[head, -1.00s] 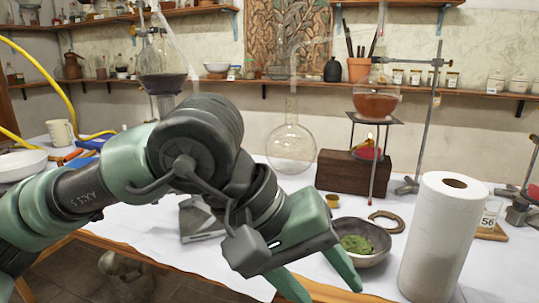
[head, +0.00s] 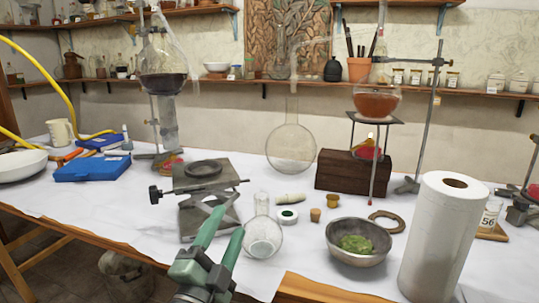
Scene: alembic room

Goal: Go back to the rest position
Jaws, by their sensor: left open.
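My left gripper (head: 234,219) reaches in from the bottom edge, left of centre, with its two green fingers apart and nothing between them. In the picture its fingers overlap the lower part of a grey lab jack (head: 205,178). A small clear flask (head: 264,238) stands on the white-covered table (head: 130,215) just right of the fingers; I cannot tell the exact gap. My right gripper is out of view.
A metal bowl of green matter (head: 358,258) and a paper towel roll (head: 438,245) stand at the right. A large round flask (head: 291,150), a burner setup with an amber flask (head: 376,102), and a blue box (head: 92,168) stand farther back. The left front of the table is clear.

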